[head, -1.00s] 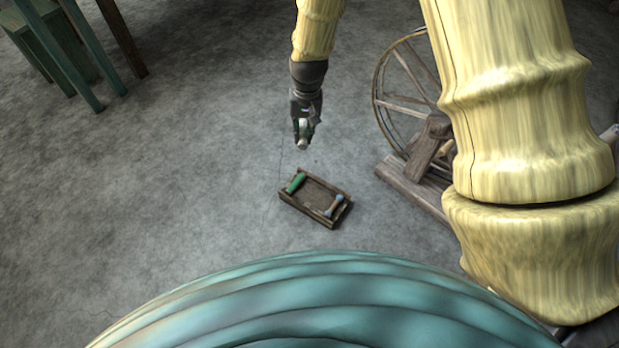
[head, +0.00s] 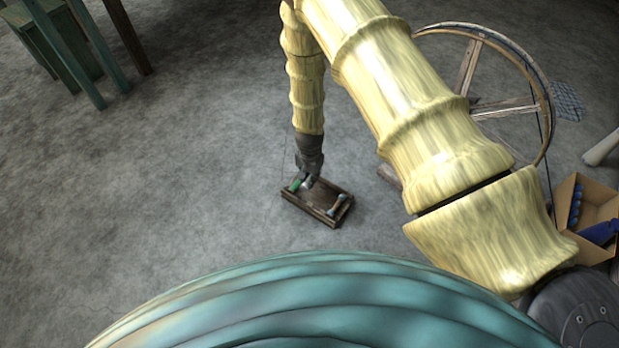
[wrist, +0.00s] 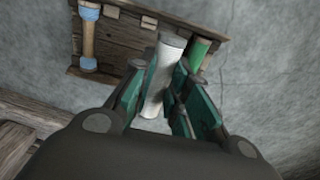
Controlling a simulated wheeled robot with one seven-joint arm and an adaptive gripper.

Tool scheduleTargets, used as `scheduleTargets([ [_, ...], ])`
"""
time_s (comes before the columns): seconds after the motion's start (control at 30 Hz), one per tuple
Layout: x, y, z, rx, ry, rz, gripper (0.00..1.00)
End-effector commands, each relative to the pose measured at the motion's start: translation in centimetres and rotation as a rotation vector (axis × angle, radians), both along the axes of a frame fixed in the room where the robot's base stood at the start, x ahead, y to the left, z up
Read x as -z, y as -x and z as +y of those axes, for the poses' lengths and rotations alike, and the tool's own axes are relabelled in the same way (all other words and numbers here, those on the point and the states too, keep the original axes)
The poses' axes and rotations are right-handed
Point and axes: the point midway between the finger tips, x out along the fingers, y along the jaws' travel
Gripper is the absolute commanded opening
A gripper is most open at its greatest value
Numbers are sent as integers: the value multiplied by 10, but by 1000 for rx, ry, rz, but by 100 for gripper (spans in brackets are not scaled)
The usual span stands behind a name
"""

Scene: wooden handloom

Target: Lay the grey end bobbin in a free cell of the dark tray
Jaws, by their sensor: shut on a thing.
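The dark tray (head: 318,209) lies on the floor in the head view, and its wooden edge (wrist: 112,76) shows at the top of the wrist view. My gripper (head: 308,183) is over the tray's left part. In the wrist view my gripper (wrist: 163,95) is shut on the grey end bobbin (wrist: 162,75), a pale cylinder with a grey end, held beside the green bobbin (wrist: 200,52). The green bobbin also shows in the head view (head: 295,185). A blue-ended bobbin (wrist: 89,40) lies at the tray's other end. I cannot tell whether the held bobbin touches the tray.
A spinning wheel (head: 540,95) stands to the right. A cardboard box (head: 567,195) with blue things is at the far right. A green stool (head: 60,45) stands at the upper left. The floor left of the tray is clear.

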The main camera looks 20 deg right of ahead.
Motion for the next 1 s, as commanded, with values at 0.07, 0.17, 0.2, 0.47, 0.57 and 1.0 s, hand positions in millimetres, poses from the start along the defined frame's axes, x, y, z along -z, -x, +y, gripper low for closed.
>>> scheduleTargets([
  [0.07, 3, 0, 0, 4, 1, -1, 7],
  [0.17, 6, 0, 0, 4, 1, -1, 7],
  [0.2, 8, 0, 0, 4, 0, 0, 7],
  [0.47, 27, 0, 0, 3, 0, 0, 7],
  [0.57, 35, 0, 0, 3, 0, 0, 7],
  [1.0, 65, 0, 0, 3, 0, 0, 7],
])
